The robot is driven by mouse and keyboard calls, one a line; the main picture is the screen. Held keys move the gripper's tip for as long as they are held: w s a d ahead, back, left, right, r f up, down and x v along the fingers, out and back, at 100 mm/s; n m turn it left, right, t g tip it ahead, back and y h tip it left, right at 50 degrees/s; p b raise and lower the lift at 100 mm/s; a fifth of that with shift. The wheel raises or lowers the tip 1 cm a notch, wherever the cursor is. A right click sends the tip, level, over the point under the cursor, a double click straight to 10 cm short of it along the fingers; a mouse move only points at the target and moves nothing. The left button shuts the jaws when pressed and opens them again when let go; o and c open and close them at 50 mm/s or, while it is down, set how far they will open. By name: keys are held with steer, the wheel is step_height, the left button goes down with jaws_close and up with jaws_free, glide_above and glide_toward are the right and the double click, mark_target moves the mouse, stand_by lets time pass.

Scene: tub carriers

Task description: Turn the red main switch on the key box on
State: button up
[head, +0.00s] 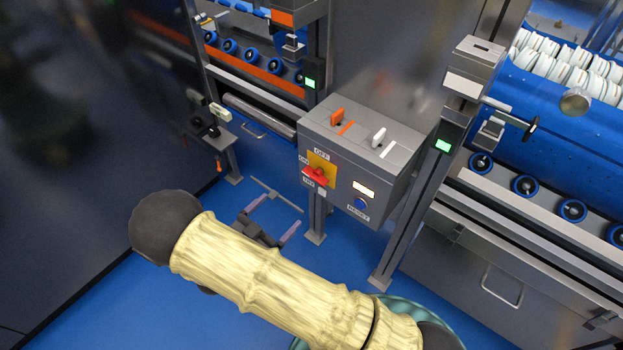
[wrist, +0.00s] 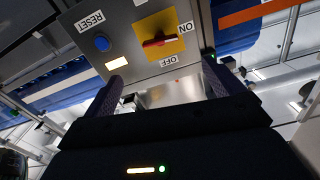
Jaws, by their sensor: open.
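The grey key box (head: 347,165) stands on a post in the middle of the head view. Its front carries a yellow plate (head: 322,161) with the red main switch (head: 316,175). In the wrist view, the red switch (wrist: 160,41) appears upside down, its handle lying crosswise on the yellow plate. OFF is above the plate and ON at its left when the box is seen upright. I cannot tell surely which label the handle points to. My gripper (head: 282,210) is open and empty, below and in front of the switch, apart from it.
A blue reset button (head: 361,203) and lit panel (head: 363,188) are right of the switch. An orange key (head: 337,116) and white key (head: 379,136) stand on the box's top. Posts and conveyors flank it. Blue floor is free at lower left.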

mark_target(312, 179)
steer(key=p+x, duration=0.1)
steer(key=x, duration=1.3)
steer(key=shift+w+d, duration=0.15)
steer(key=c, duration=1)
